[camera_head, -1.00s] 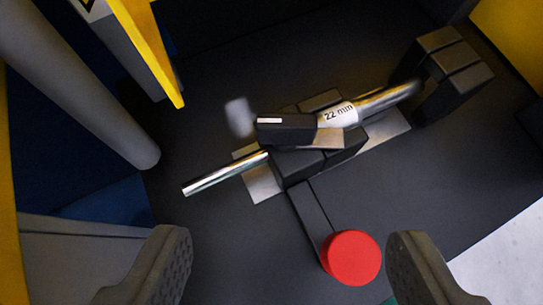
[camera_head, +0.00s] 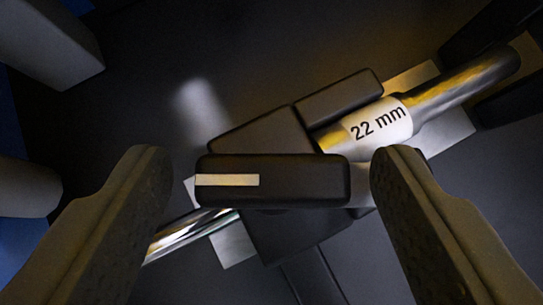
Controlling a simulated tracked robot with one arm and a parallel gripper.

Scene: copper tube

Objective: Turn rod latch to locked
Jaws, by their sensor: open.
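The rod latch (camera_head: 300,181) is a dark block with a pale stripe on its left part. It lies level across the picture, over a metal rod. The rod (camera_head: 465,84) runs from lower left to upper right, with a white "22 mm" label (camera_head: 378,124). Dark clamp blocks (camera_head: 262,140) sit around the rod under and behind the latch. My gripper (camera_head: 268,165) is open, one finger to the left of the latch and one to the right. I cannot tell whether the right finger touches it; the left one looks apart.
A pale metal plate (camera_head: 235,248) lies under the clamp. A dark holder (camera_head: 500,40) stands at the rod's upper right end. Grey cylindrical parts (camera_head: 28,188) stand at the left edge. The dark surface at upper middle is clear.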

